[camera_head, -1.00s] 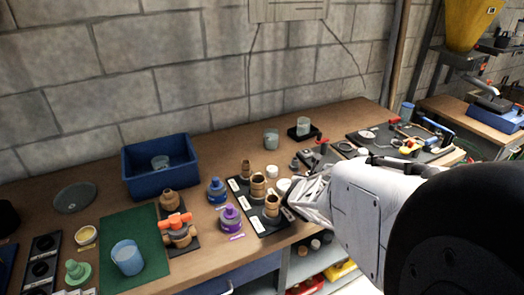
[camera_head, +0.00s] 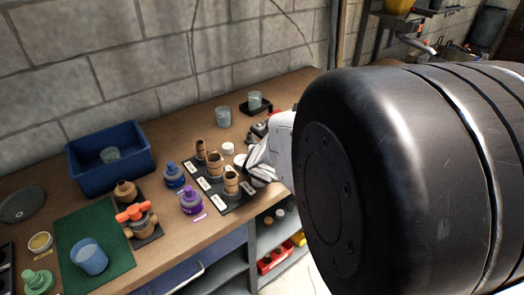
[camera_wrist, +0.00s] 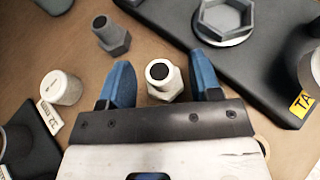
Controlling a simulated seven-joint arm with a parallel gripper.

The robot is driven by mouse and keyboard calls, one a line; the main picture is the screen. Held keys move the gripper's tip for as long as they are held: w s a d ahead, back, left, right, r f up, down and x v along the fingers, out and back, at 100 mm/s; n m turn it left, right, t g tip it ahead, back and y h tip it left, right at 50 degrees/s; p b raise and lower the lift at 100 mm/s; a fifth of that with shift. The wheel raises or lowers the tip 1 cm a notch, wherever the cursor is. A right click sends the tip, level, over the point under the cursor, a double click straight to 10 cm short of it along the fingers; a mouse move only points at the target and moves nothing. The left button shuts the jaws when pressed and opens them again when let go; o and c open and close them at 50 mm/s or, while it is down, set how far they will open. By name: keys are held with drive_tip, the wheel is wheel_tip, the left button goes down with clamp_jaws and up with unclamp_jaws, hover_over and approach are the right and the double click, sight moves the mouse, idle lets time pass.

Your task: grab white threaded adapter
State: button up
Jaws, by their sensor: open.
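The white threaded adapter (camera_wrist: 163,82) shows in the wrist view as a pale hex-sided fitting with a dark round opening. It sits between the two blue fingertips of my gripper (camera_wrist: 160,70). The gripper is open, with one finger on either side and a small gap visible at each side. Whether the fingers are low enough to straddle it fully I cannot tell. In the head view my gripper (camera_head: 262,170) is at the right end of the black tray with tan fittings, and the adapter cannot be made out there.
In the wrist view a white cylindrical cap (camera_wrist: 62,88) stands at left and a grey hex fitting (camera_wrist: 112,36) at upper left. A black tray with a grey hex part (camera_wrist: 226,18) lies close on the right. A blue bin (camera_head: 110,160) stands farther left on the bench.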

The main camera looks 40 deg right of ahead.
drive_tip(key=shift+c, duration=0.5)
clamp_jaws()
drive_tip(key=shift+r, duration=0.1)
drive_tip(key=shift+r, duration=1.4)
drive_tip(key=shift+s+a+r, duration=0.1)
drive_tip(key=shift+s+r, duration=0.1)
drive_tip(key=shift+r, duration=0.1)
drive_tip(key=s+a, duration=0.2)
drive_tip(key=s, duration=0.2)
drive_tip(key=s+a+r, duration=0.1)
drive_tip(key=s+a, duration=0.2)
drive_tip(key=s, duration=0.2)
drive_tip(key=s+a, duration=0.2)
drive_tip(key=s, duration=0.2)
drive_tip(key=shift+s+a+r, duration=0.2)
drive_tip(key=shift+s+a, duration=0.05)
drive_tip(key=shift+s, duration=0.05)
